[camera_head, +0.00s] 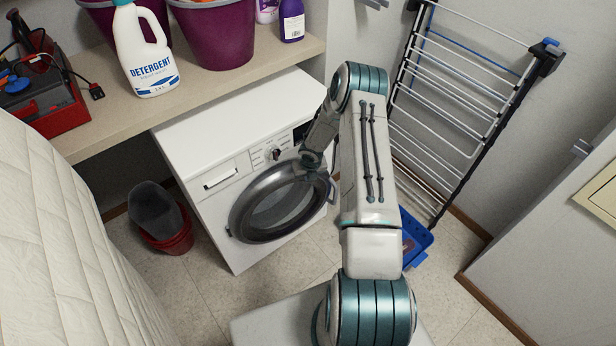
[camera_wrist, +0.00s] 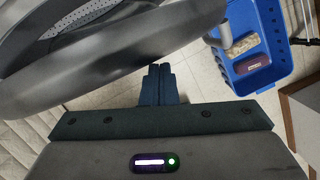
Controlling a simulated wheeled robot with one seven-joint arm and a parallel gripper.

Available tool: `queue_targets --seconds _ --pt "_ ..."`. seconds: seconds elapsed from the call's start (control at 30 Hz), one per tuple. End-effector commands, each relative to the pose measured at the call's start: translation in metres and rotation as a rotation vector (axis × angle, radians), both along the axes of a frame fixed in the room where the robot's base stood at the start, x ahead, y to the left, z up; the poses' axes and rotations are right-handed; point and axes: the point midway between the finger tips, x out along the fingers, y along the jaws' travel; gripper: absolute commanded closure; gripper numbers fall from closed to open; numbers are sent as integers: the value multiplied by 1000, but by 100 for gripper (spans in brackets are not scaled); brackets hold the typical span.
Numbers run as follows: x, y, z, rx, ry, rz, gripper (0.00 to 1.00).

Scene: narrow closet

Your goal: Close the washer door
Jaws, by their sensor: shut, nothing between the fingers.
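The white washer (camera_head: 210,150) stands under the shelf. Its round door (camera_head: 245,213), with a dark grey ring and a glass middle, is on the washer's front. In the head view I cannot tell whether the door is fully shut or ajar. In the wrist view the door's ring (camera_wrist: 120,62) fills the upper left, and a perforated metal surface shows beyond it. My gripper (camera_wrist: 160,84) is shut and empty, with its fingertips close to the ring's lower edge; whether they touch is unclear. In the head view my gripper (camera_head: 311,160) is at the door's upper right, partly hidden by my arm.
A folding drying rack (camera_head: 450,105) leans at the right wall, with a blue crate (camera_head: 418,243) below it; the crate also shows in the wrist view (camera_wrist: 258,75). A red bucket (camera_head: 172,240) stands left of the washer. A detergent bottle (camera_head: 147,65) stands on the shelf.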

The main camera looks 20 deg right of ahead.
Motion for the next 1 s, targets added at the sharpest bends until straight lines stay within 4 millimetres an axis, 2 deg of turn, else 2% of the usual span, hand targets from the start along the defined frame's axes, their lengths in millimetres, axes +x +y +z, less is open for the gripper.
queue_targets --seconds 0.03,0.2,0.4,0.57,0.73,0.87,1.0 --pt "-1 1 15 0 0 2 100" --pt "-5 2 44 0 -1 7 100" --pt "-10 4 69 0 -1 10 100" --pt "-12 4 78 0 1 11 100" --pt "-16 4 68 36 -13 -32 100" --pt "-22 6 43 146 -49 -160 100" --pt "-30 9 16 321 -99 -359 100"
